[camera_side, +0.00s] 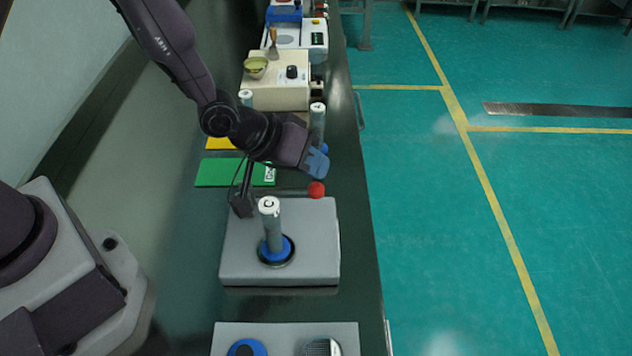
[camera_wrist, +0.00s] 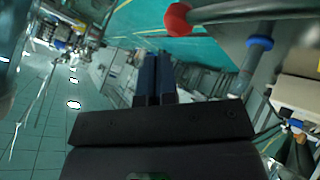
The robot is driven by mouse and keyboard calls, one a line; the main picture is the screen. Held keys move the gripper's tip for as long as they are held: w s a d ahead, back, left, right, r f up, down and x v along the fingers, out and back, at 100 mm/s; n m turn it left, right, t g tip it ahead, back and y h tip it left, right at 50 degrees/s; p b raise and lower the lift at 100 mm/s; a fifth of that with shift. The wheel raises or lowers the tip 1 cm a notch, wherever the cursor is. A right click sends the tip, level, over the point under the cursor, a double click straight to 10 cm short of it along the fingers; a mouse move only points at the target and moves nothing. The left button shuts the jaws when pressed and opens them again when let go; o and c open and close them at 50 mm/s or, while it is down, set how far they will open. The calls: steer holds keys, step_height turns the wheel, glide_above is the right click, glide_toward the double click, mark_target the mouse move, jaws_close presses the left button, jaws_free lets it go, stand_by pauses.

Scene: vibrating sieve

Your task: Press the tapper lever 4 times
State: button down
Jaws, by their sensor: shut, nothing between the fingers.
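The tapper lever's red ball knob (camera_side: 316,189) shows at the back right corner of a grey box (camera_side: 312,240). In the wrist view the red knob (camera_wrist: 178,19) sits on the end of a dark rod (camera_wrist: 250,10), at the top. My gripper (camera_side: 318,164), with blue fingers, is shut and empty just above the knob in the side view. In the wrist view my gripper's fingers (camera_wrist: 154,70) are side by side, below and left of the knob in the picture. Knob and fingers look apart there. A grey cylinder (camera_side: 271,230) stands upright in a blue ring on the box.
Green (camera_side: 222,172) and yellow (camera_side: 219,143) mats lie behind the box. Further back stand a cream device (camera_side: 278,82) with a dark knob and more grey cylinders (camera_side: 317,120). Another grey box (camera_side: 285,335) is at the front. The bench's right edge is close by.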

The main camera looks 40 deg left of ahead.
steer(key=shift+f, duration=0.15)
steer(key=shift+f, duration=0.3)
stand_by(0.3)
steer(key=shift+f, duration=1.25)
stand_by(1.2)
stand_by(0.4)
steer(key=shift+r, duration=1.7)
steer(key=shift+r, duration=0.1)
steer(key=shift+r, duration=2.4)
steer(key=shift+r, duration=1.9)
